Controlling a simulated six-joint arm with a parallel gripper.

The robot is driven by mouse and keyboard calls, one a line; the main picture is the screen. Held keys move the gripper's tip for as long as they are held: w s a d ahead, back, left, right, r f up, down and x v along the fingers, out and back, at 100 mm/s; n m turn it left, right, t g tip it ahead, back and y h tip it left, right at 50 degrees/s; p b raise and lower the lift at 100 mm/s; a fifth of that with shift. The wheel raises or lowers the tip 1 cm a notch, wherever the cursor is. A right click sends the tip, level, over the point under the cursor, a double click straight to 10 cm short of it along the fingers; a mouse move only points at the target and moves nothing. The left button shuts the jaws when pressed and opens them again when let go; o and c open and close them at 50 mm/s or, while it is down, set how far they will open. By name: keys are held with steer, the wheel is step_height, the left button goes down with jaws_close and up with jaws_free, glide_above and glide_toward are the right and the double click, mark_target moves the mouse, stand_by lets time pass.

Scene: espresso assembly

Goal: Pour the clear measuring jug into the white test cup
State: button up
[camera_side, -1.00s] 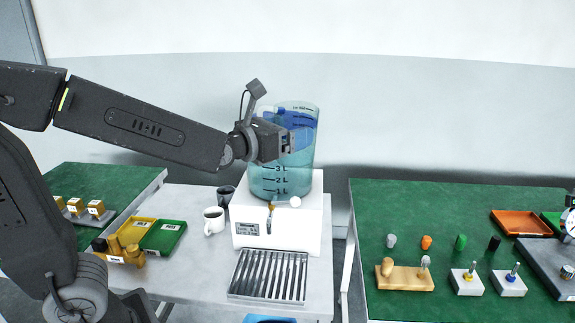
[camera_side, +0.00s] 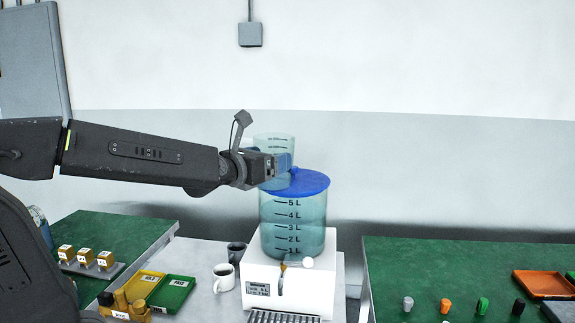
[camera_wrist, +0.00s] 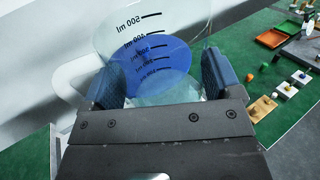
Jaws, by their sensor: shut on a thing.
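My gripper (camera_side: 265,167) is shut on the clear measuring jug (camera_side: 275,145), which is pale blue, see-through and roughly upright. In the wrist view the jug (camera_wrist: 125,45) stands between my two fingers (camera_wrist: 165,82), its ml marks showing; I cannot tell how much liquid it holds. The jug overlaps the lid of the big water tank in the side view. The white test cup (camera_side: 223,279) stands upright on the grey table, lower left of my gripper and well apart from it. The wrist view does not clearly show the cup.
The blue-lidded water tank (camera_side: 293,220) sits on the white espresso machine (camera_side: 310,285), right of the cup. A dark cup (camera_side: 236,254) stands just behind the white one. Yellow (camera_side: 143,287) and green (camera_side: 171,293) trays lie to the left. Green tables flank both sides.

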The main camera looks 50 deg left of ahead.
steer(key=s+a+n+g+y, duration=0.55)
steer(key=s+a, duration=0.35)
steer(key=a, duration=0.3)
steer(key=s+a+n+g+y, duration=0.4)
steer(key=s+a+y, duration=0.2)
steer(key=s+a, duration=0.4)
steer(key=w+f+m+h, duration=0.1)
steer(key=f, duration=1.6)
steer(key=w+f+m, duration=0.2)
steer(key=f, duration=1.6)
steer(key=shift+a+f+g+h, duration=0.25)
steer(key=shift+a+g+h, duration=0.1)
steer(key=shift+a, duration=0.1)
steer(key=shift+m, duration=0.25)
steer(key=shift+w+r+m, duration=0.1)
steer(key=shift+w+m, duration=0.15)
steer(key=shift+m, duration=0.05)
